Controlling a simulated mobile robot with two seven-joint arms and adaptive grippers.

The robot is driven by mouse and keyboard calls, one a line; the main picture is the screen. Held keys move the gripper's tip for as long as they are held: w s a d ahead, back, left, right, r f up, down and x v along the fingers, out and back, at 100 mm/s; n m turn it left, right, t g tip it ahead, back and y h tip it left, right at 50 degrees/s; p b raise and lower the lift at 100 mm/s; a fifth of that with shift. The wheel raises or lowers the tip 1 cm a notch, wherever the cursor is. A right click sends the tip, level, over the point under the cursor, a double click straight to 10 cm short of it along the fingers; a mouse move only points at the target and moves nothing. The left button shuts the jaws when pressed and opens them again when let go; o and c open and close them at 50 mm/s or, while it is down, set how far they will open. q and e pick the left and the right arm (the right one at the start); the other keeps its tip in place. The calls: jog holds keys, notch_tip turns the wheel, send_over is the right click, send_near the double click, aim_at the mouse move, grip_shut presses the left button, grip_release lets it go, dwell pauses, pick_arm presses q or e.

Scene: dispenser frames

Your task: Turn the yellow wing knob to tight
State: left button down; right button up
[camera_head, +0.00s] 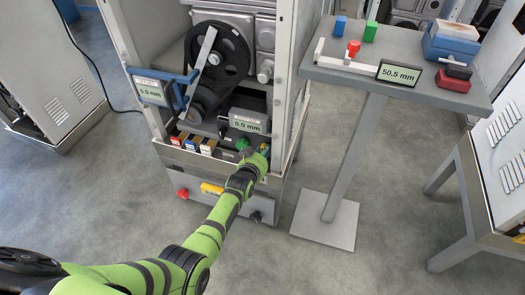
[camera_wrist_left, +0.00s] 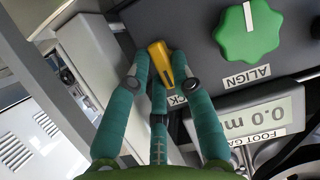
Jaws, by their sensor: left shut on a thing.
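In the left wrist view the yellow wing knob (camera_wrist_left: 159,62) sits on a dark panel beside a partly covered label ending in "CK". My left gripper (camera_wrist_left: 161,78) is shut on the knob, with teal fingers on both sides of it. My right gripper is not in view.
A green knob (camera_wrist_left: 247,30) marked ALIGN is close beside the yellow one. A display (camera_wrist_left: 250,118) reads 0.0 mm. The black pulley (camera_head: 218,50) is above. A grey stand (camera_head: 400,85) with blocks and a 50.5 mm display stands to the right.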

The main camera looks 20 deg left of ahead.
pick_arm(q)
jog(key=shift+r, duration=0.1)
dwell(0.3)
jog(key=c, duration=1.3)
grip_release()
jog(key=shift+c, duration=0.2)
jog(key=shift+s, duration=0.25)
jog(key=v, duration=1.1)
jog(key=shift+s, duration=0.25)
